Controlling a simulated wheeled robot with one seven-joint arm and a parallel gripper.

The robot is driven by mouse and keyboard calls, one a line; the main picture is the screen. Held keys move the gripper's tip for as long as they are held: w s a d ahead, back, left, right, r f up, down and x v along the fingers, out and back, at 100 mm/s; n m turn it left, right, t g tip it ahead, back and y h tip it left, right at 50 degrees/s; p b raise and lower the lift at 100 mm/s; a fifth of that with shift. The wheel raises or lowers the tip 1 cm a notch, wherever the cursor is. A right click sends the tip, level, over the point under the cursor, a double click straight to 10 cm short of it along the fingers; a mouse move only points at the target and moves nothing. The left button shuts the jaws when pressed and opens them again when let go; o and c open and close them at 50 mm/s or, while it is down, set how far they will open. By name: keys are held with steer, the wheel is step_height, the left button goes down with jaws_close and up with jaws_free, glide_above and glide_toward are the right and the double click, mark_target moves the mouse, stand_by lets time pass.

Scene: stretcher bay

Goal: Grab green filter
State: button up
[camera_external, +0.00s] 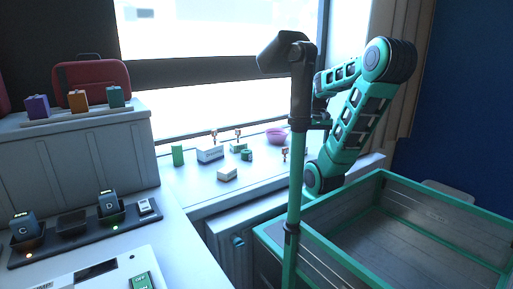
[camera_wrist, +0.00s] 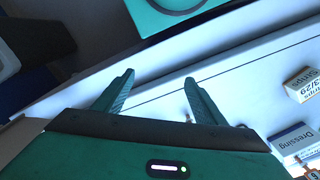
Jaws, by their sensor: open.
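A small teal-green block (camera_external: 115,96), which looks like the green filter, stands on the raised grey cabinet at the left. It is at the right end of a row with an orange block (camera_external: 78,101) and a purple block (camera_external: 38,106). My gripper (camera_wrist: 159,76) is open in the wrist view, with nothing between its two green fingers. In the external view its fingers cannot be made out behind the pole, and my arm is well to the right of the blocks. The green block does not show in the wrist view.
A green-edged open bin (camera_external: 420,225) is at right. A dressing box (camera_wrist: 295,138) shows in the wrist view.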

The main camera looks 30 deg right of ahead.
step_height(320, 180, up, 12)
steer(key=w+a+f+n+t, duration=0.1)
steer(key=w+a+n+t, duration=0.2)
steer(key=w, duration=0.7)
steer(key=w+a+f+n+t, duration=0.1)
steer(key=w+a+f+n, duration=0.15)
steer(key=w+a, duration=0.45)
steer(key=w+a+n+t, duration=0.2)
steer(key=w+n, duration=0.2)
steer(key=w, duration=0.8)
steer(key=n+t+y, duration=0.4)
steer(key=n+y, duration=0.2)
steer(key=y, duration=0.4)
glide_toward(177, 147)
step_height(177, 147, up, 10)
steer(key=w, duration=0.2)
step_height(177, 147, down, 10)
steer(key=x, duration=0.7)
steer(key=d+x, duration=0.1)
steer(key=x, duration=0.2)
steer(key=shift+w+a+f, duration=0.25)
steer(key=shift+w+f, duration=0.2)
